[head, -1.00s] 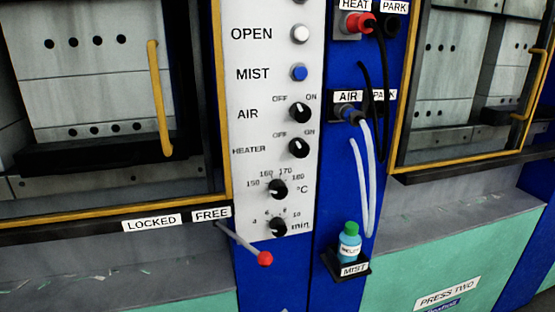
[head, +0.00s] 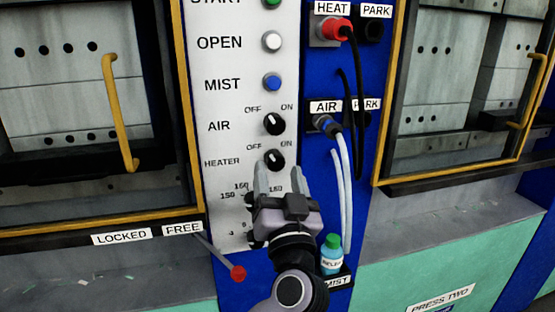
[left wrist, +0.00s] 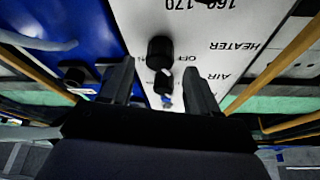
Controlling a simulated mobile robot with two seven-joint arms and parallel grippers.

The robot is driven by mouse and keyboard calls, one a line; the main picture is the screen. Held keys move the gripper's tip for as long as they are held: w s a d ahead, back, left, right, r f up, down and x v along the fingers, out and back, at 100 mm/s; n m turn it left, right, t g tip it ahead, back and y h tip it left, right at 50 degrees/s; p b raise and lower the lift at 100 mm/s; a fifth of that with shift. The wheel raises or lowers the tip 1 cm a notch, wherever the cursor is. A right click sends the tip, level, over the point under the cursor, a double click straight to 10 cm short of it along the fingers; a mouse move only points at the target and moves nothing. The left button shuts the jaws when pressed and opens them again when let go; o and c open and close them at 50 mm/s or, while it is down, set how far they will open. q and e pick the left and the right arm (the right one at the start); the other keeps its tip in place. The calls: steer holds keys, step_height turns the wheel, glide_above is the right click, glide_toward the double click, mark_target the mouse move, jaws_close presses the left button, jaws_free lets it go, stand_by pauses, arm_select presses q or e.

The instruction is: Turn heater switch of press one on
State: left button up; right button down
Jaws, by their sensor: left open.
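The heater switch (head: 275,159) is a round black knob beside the HEATER label on the white panel of the press at left. Its small white mark seems to point up-left, toward OFF. My left gripper (head: 279,172) is open and empty in front of the panel, its two grey fingertips just below and to either side of the heater switch. In the left wrist view the heater switch (left wrist: 160,52) shows upside down, in line with the gap between the open fingers. I cannot tell how far the fingertips are from the panel. My right gripper is not in view.
The air switch (head: 274,123) sits just above. The temperature and minute dials are mostly hidden behind my gripper. A red-tipped lever (head: 237,272) sticks out at lower left. Hoses (head: 343,190) and a blue bottle (head: 332,258) with a green cap are close on the right.

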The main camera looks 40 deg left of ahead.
mark_target(275, 161)
arm_select(q)
steer(key=shift+p+x, duration=0.35)
steer(key=shift+x, duration=0.9)
steer(key=c, duration=1)
steer(key=shift+c, duration=0.2)
